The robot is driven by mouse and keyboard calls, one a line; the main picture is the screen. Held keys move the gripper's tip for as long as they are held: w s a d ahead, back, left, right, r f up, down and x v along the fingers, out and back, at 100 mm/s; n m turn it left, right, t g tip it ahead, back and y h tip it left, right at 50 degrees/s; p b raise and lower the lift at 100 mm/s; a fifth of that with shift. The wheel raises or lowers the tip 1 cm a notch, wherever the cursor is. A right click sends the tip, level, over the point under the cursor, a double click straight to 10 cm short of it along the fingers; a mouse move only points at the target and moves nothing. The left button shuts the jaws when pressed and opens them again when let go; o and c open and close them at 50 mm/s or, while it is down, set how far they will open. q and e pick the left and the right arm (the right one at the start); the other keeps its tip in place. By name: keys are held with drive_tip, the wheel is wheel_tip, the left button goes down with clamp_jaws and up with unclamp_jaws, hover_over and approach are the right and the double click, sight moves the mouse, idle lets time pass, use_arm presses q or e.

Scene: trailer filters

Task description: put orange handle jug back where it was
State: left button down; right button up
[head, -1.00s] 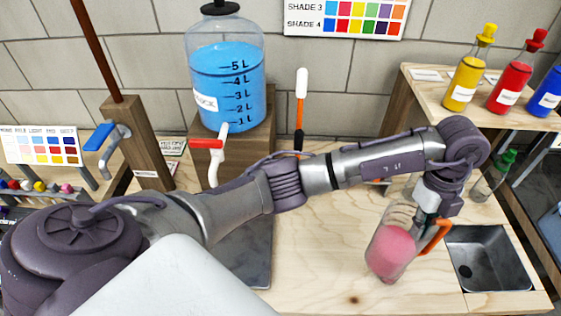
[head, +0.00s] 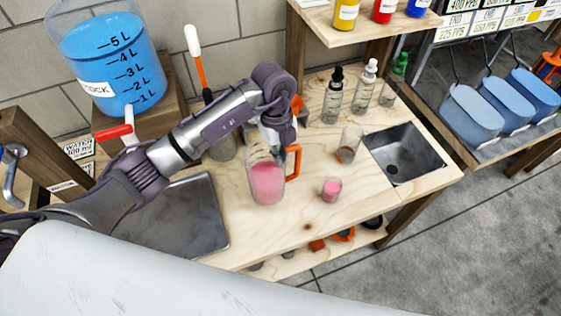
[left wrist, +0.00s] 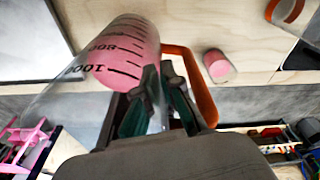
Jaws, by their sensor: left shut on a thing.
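The orange handle jug (head: 267,183) is clear and holds pink liquid. It looks roughly upright over the wooden worktop, between the grey metal panel and a small pink cup. I cannot tell if its base touches the wood. My left gripper (head: 281,137) is shut on the jug at its handle side. In the left wrist view, the fingers (left wrist: 160,95) sit between the jug wall (left wrist: 112,60) with its black marks and the orange handle (left wrist: 192,85). The exact contact is partly hidden. My right gripper is out of view.
The small cup of pink liquid (head: 331,190) and a clear beaker (head: 347,146) stand right of the jug. Several dropper bottles (head: 332,97) stand behind. The sink (head: 402,153) is at right, the metal panel (head: 178,222) at left, the blue stock tank (head: 112,65) at back left.

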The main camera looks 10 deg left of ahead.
use_arm(q)
wheel_tip(320, 180, down, 3)
drive_tip(key=shift+p, duration=0.6)
drive_tip(key=shift+f, duration=0.55)
drive_tip(key=c, duration=1.7)
unclamp_jaws()
drive_tip(key=shift+f, duration=0.1)
drive_tip(key=shift+c, duration=0.2)
drive_tip(key=o, duration=0.4)
